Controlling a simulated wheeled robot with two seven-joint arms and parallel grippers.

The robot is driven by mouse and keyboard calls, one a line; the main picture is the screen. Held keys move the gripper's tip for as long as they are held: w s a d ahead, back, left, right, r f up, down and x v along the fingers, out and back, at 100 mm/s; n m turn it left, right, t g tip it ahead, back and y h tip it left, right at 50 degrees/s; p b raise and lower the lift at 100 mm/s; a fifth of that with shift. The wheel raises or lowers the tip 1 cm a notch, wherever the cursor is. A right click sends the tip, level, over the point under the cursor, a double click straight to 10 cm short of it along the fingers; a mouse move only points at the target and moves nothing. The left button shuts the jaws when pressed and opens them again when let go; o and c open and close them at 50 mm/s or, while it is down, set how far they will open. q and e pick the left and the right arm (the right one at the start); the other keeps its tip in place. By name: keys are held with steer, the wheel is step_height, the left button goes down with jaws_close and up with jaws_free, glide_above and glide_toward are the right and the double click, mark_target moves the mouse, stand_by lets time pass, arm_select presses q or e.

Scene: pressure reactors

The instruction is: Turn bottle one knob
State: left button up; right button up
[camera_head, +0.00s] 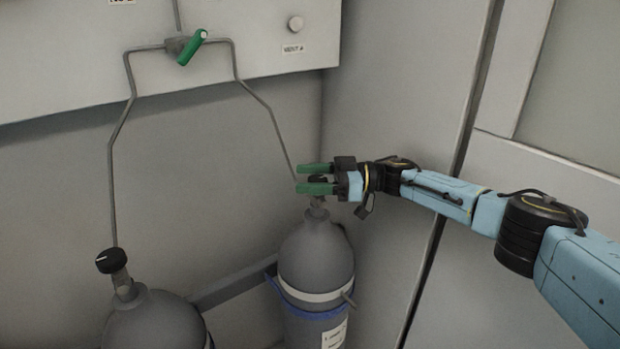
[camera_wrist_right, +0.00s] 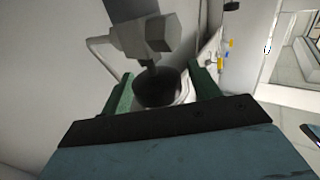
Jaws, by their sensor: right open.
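Two grey gas bottles stand by the wall in the head view: a right bottle (camera_head: 316,258) and a left bottle (camera_head: 152,322). The left bottle has a black knob (camera_head: 110,261) with a white mark. The right bottle's dark knob (camera_head: 318,180) is partly hidden by my right gripper (camera_head: 303,178). My right gripper has green fingers, one on each side of that knob. In the right wrist view the dark round knob (camera_wrist_right: 157,88) sits between the open fingers (camera_wrist_right: 162,82); contact cannot be told. Which bottle is number one cannot be read. My left gripper is not in view.
Thin pipes rise from the bottles to a valve with a green handle (camera_head: 192,47) on the wall panel. A blue strap (camera_head: 310,312) circles the right bottle. A wall is close on the right.

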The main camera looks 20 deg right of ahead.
mark_target(310, 178)
step_height(310, 178, up, 10)
steer(key=shift+f+p, duration=0.1)
steer(key=shift+p, duration=0.65)
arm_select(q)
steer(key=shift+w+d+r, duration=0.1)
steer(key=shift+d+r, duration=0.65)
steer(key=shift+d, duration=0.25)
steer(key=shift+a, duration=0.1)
